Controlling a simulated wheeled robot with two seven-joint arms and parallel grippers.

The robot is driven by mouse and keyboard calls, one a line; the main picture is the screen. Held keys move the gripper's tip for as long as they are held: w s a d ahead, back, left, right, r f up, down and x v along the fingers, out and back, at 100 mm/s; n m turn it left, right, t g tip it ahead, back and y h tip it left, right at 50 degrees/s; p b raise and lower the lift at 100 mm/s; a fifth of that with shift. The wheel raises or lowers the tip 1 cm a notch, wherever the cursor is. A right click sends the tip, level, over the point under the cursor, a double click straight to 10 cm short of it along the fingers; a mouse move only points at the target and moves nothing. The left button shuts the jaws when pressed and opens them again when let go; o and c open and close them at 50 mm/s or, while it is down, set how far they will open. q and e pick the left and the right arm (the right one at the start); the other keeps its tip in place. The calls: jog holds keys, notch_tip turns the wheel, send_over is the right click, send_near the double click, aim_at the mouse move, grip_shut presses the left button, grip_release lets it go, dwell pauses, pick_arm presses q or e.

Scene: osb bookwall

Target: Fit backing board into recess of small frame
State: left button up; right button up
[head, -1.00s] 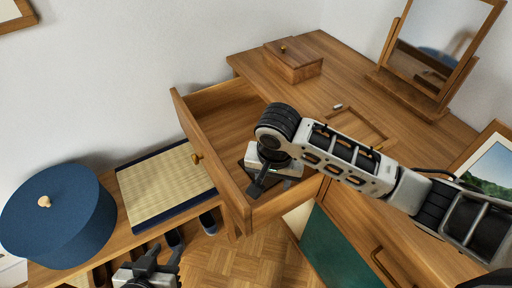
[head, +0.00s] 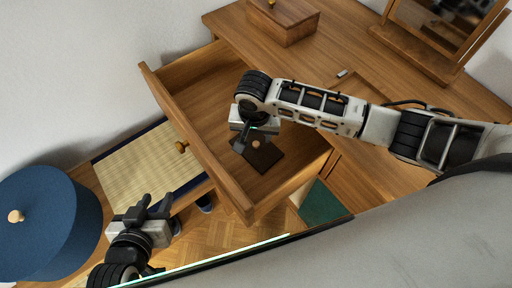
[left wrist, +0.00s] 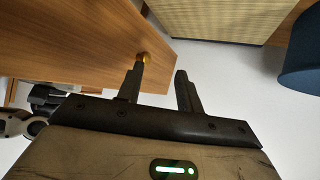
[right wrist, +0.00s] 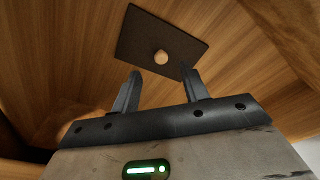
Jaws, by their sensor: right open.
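The backing board (head: 264,155) is a thin dark brown rectangle with a small round pale knob. It lies flat inside the open drawer, and the right wrist view shows it whole (right wrist: 140,38). My right gripper (head: 241,143) is inside the drawer beside the board, open and empty; its fingertips (right wrist: 160,80) point toward the knob. The small frame (head: 381,82) appears to lie flat on the dresser top, mostly hidden behind my right arm. My left gripper (head: 146,208) is open and empty in front of the drawer, and its fingers show in the left wrist view (left wrist: 160,78).
The drawer's front wall (head: 190,140) stands between my two grippers. A wooden box (head: 284,28) and a mirror on a stand (head: 420,55) are on the dresser. A small pale piece (head: 342,73) lies near the frame. A tatami mat (head: 145,170) and blue round box (head: 45,220) are left.

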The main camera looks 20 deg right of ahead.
aim_at(256, 144)
jog(key=f, duration=0.4)
jog(key=w+f+b, duration=0.1)
jog(key=shift+d+f, duration=0.15)
jog(key=shift+f, duration=0.25)
grip_shut()
